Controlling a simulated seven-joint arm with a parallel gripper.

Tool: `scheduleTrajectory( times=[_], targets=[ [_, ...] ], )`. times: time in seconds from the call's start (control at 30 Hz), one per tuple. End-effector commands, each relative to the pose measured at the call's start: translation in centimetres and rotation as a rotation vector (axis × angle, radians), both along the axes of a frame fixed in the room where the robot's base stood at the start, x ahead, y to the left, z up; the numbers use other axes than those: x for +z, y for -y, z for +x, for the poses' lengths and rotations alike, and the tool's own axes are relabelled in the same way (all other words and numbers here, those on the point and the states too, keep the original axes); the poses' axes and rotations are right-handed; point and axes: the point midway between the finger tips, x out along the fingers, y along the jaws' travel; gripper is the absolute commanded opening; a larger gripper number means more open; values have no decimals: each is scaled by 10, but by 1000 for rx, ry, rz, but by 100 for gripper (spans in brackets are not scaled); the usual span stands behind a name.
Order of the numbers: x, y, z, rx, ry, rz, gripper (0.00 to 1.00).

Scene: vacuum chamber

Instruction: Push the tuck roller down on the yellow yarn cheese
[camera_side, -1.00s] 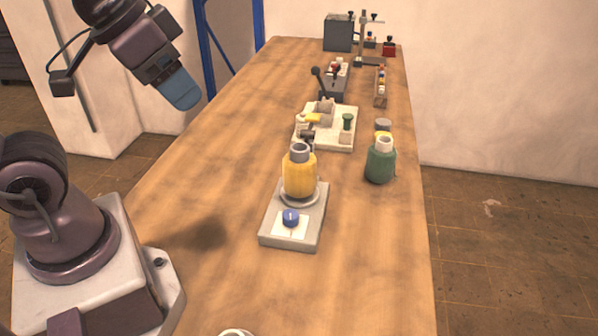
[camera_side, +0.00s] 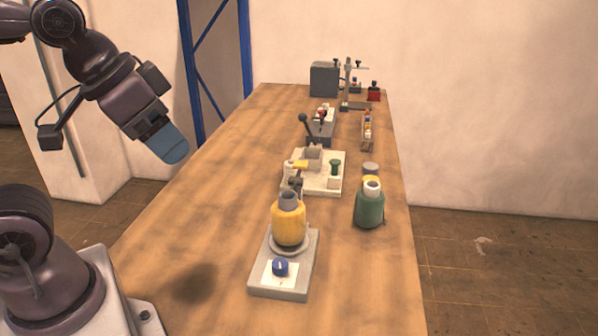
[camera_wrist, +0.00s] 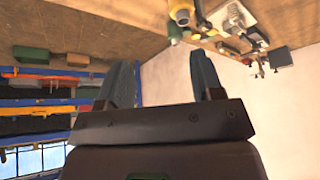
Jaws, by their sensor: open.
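The yellow yarn cheese (camera_side: 289,228) stands upright on a grey base (camera_side: 312,262) with a blue knob (camera_side: 280,267) at its near end, in the side view. A grey cylinder (camera_side: 289,200) sticks up from its top. A dark part just behind it is partly hidden, and I cannot tell whether it is the tuck roller. My gripper (camera_side: 175,152) is high at the left of the table, well away from the cheese and touching nothing. In the wrist view its two blue-grey fingers (camera_wrist: 162,82) are apart with nothing between them.
A green bottle (camera_side: 369,208) stands right of the cheese. Behind is a cream fixture (camera_side: 328,186) with a black lever (camera_side: 305,124) beyond it. A dark box (camera_side: 324,79) and a stand (camera_side: 347,85) are at the far end. The table's left side is clear.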

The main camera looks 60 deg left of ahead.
Motion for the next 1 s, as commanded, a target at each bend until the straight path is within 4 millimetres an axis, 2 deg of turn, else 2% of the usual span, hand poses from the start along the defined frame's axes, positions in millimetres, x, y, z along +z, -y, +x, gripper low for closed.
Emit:
scheduleTrajectory(
  times=[0.03,0.17,0.2,0.3,0.37,0.57,0.77,1.0],
  targets=[
    [0,0,0,0,0,0,58],
    [-3,-2,1,10,-14,0,28],
    [-6,-3,2,16,-31,0,19],
    [-17,-7,7,32,-95,-1,0],
    [-21,-10,15,46,-130,-4,0],
    [-22,-25,64,106,-230,-20,0],
    [-27,-47,120,193,-315,-51,0],
    [-50,-78,189,320,-410,-98,0]
  ],
)
